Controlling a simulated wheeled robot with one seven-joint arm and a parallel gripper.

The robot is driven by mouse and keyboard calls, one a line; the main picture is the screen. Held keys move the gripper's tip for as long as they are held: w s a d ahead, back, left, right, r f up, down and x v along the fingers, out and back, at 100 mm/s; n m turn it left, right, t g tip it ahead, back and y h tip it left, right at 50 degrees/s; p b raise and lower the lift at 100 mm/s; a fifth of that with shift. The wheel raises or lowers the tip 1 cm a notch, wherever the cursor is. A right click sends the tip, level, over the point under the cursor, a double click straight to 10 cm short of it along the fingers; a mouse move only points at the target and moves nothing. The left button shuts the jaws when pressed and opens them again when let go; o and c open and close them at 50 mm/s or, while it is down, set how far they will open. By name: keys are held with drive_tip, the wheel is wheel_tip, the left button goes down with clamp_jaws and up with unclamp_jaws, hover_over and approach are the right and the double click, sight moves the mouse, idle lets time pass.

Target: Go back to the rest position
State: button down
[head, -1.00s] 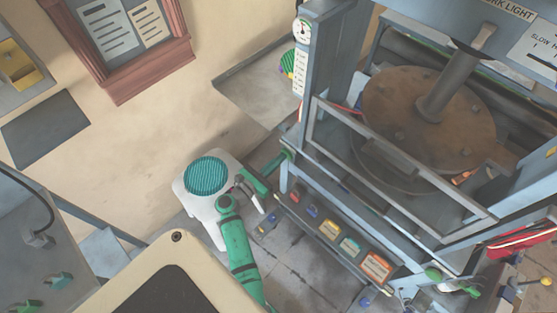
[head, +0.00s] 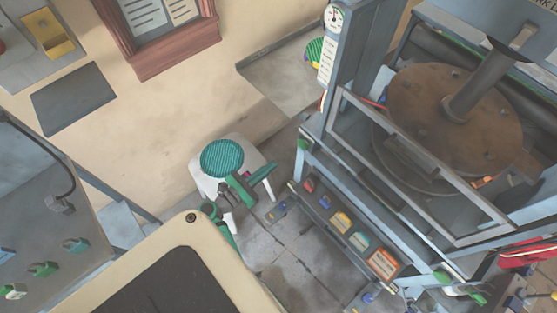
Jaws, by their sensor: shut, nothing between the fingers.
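The press (head: 455,120), with a round brown plate and a grey guard frame (head: 400,160), stands to the right, apart from my gripper.
A control panel with coloured buttons (head: 350,232) runs along the press front. A grey cabinet with green knobs (head: 45,225) stands at the left. A framed notice board (head: 165,35) hangs on the wall.

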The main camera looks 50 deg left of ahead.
drive_tip(key=shift+s+d, duration=0.2)
drive_tip(key=shift+s, duration=0.3)
